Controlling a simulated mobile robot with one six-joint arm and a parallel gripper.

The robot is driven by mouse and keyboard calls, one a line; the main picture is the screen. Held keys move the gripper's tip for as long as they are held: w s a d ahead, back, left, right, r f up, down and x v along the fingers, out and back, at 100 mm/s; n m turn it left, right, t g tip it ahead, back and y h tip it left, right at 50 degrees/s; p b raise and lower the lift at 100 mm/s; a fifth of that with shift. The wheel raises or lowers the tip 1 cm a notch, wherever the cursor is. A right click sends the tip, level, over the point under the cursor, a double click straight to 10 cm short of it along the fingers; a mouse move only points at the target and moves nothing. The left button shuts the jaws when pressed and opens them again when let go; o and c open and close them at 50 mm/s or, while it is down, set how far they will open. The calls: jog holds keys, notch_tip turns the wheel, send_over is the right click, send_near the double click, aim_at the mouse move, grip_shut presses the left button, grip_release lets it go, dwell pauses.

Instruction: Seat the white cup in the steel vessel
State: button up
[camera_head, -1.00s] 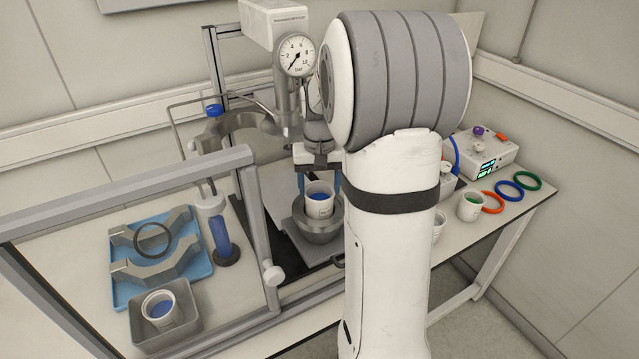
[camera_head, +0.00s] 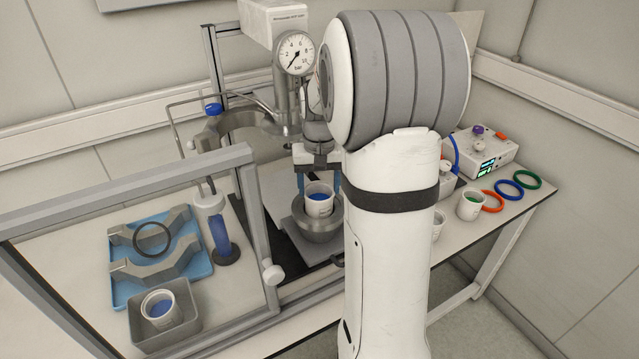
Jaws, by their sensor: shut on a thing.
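The white cup (camera_head: 319,203), with blue inside and small markings on its side, is upright at the mouth of the steel vessel (camera_head: 318,233). The cup's upper part shows above the vessel's rim; its lower part is hidden, so I cannot tell whether it rests on the bottom. My gripper (camera_head: 319,184) has blue fingers on either side of the cup and is shut on it. My arm stands in front and hides the area just to the right of the vessel.
A pressure gauge (camera_head: 296,54) and steel head hang above and behind the vessel. A grey frame rail (camera_head: 130,188) crosses the left. A blue tray (camera_head: 195,262) holds clamp halves and a black ring. Another cup (camera_head: 160,308) sits in a grey bin. Coloured rings (camera_head: 510,190) lie at right.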

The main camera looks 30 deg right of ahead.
jog(key=o, duration=1.5)
notch_tip(320, 180, up, 8)
jog(key=shift+f+b, duration=0.1)
jog(key=shift+b, duration=0.2)
